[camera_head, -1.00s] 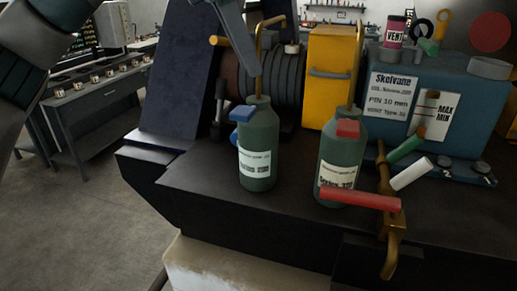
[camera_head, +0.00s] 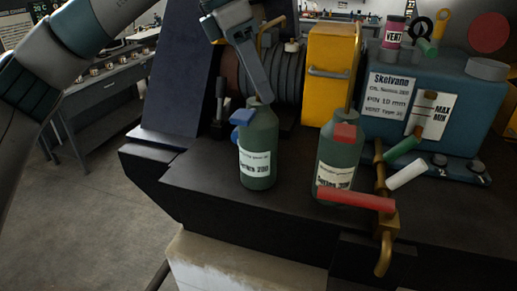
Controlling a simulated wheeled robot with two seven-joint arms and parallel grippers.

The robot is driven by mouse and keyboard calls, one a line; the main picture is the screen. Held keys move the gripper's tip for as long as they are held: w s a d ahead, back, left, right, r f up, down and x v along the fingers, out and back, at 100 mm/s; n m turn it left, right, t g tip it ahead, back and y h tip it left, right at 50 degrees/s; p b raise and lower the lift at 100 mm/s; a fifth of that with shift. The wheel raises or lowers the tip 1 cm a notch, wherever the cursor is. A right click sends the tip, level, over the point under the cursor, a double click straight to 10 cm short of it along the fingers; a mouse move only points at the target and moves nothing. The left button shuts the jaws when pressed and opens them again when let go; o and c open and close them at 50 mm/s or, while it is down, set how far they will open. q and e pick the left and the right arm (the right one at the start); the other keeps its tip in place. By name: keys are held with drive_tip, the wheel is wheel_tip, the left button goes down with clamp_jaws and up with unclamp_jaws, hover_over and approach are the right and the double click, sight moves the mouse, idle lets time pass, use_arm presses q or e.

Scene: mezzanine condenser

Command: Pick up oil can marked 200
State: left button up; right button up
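A green oil can with a blue trigger (camera_head: 258,150) stands upright on the dark bench top; its white label seems to read "Series 200". A second green oil can with a red trigger (camera_head: 340,150) stands to its right; its label is partly covered by a red handle and its number is hard to read. My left gripper (camera_head: 262,98) points down at the top of the blue-trigger can, in front of its brass spout. I see it side-on, so its opening and any contact are unclear. My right gripper is out of view.
A brass valve with a red handle (camera_head: 357,199) stands close before the red-trigger can. A yellow box (camera_head: 329,75) and a blue Skelvane unit (camera_head: 450,95) stand behind. A dark slanted panel (camera_head: 183,65) rises left. Bench top left of the blue-trigger can is clear.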

use_arm(q)
clamp_jaws()
drive_tip(key=shift+r, duration=0.15)
idle(1.1)
